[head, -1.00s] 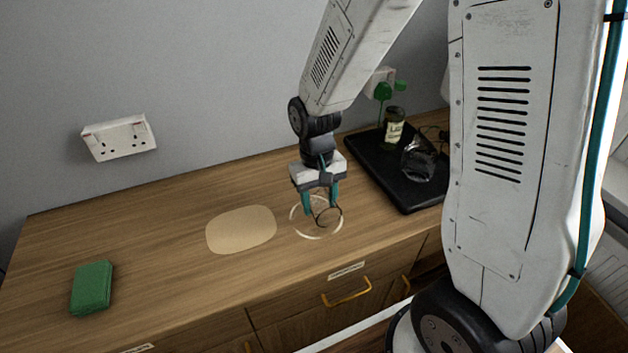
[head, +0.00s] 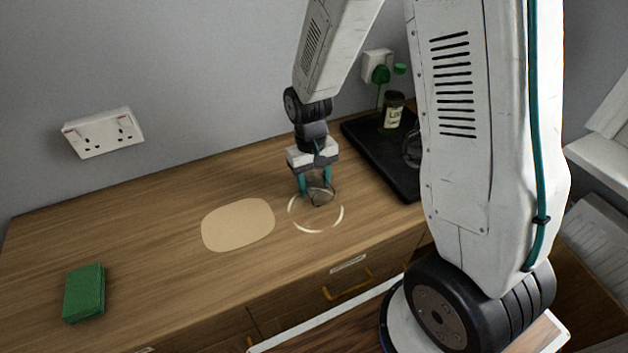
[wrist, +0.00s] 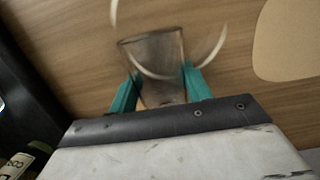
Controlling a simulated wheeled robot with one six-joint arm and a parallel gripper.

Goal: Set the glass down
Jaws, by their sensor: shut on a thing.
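My gripper (head: 315,185) is over the wooden counter with its teal fingers shut on a clear glass (head: 321,196). In the wrist view the glass (wrist: 156,62) sits between the two fingertips (wrist: 158,82), and the wood and part of a pale ring show through it. The pale ring (head: 316,230) is marked on the counter, and the glass overlaps its far part in the head view. I cannot tell whether the glass touches the counter.
A tan oval mat (head: 238,225) lies left of the ring, and a green block (head: 84,293) lies farther left. A black tray (head: 362,150) at the right bears a labelled jar (head: 393,111) and a dark clear vessel. A double socket (head: 103,133) is on the wall.

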